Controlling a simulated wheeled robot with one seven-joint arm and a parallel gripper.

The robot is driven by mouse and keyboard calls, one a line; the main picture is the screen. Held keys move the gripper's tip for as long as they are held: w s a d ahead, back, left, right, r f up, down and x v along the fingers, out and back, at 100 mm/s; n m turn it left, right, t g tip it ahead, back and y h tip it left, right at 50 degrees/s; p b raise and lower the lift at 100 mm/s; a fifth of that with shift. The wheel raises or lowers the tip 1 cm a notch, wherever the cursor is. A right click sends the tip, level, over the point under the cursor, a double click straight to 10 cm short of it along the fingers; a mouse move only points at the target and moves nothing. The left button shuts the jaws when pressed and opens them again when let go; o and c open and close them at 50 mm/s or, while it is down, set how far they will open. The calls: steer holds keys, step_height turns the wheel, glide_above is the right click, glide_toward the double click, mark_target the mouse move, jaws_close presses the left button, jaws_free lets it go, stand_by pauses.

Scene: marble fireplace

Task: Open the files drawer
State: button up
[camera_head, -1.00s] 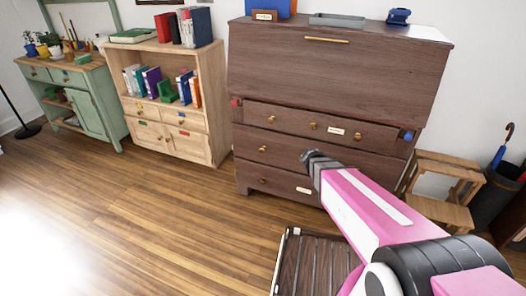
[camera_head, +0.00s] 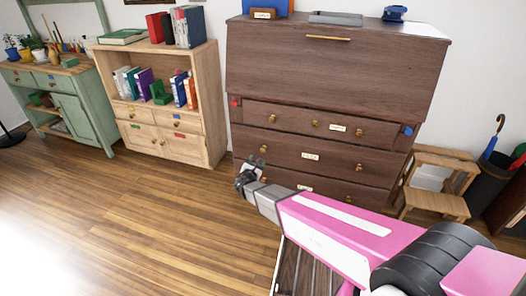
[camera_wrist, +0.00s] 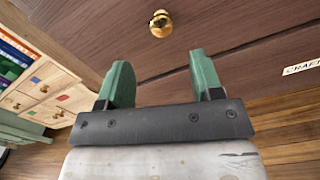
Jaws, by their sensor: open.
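The dark wood cabinet (camera_head: 335,75) has drawers with brass knobs below a large front panel. The top (camera_head: 338,128), middle (camera_head: 310,156) and bottom (camera_head: 305,188) drawers carry white labels too small to read in the head view. My gripper (camera_head: 255,165) is open and empty, in front of the cabinet's lower left. In the wrist view, its green fingers (camera_wrist: 158,85) stand apart, with a brass knob (camera_wrist: 160,23) beyond and above them, not touched. A label starting "CRAF" (camera_wrist: 302,65) sits on the drawer below that knob's drawer. No label reading files is legible.
A light wood bookcase (camera_head: 212,105) and a green cabinet (camera_head: 92,115) stand to the left. A step stool (camera_head: 437,205) and an umbrella bin (camera_head: 488,185) stand to the right. A slatted wooden thing (camera_head: 300,268) lies under my arm. The floor at left is clear.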

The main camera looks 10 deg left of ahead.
mark_target(263, 150)
steer(key=w, duration=0.6)
steer(key=w+d, duration=0.1)
steer(key=w, duration=0.3)
steer(key=shift+w, duration=0.1)
jaws_close()
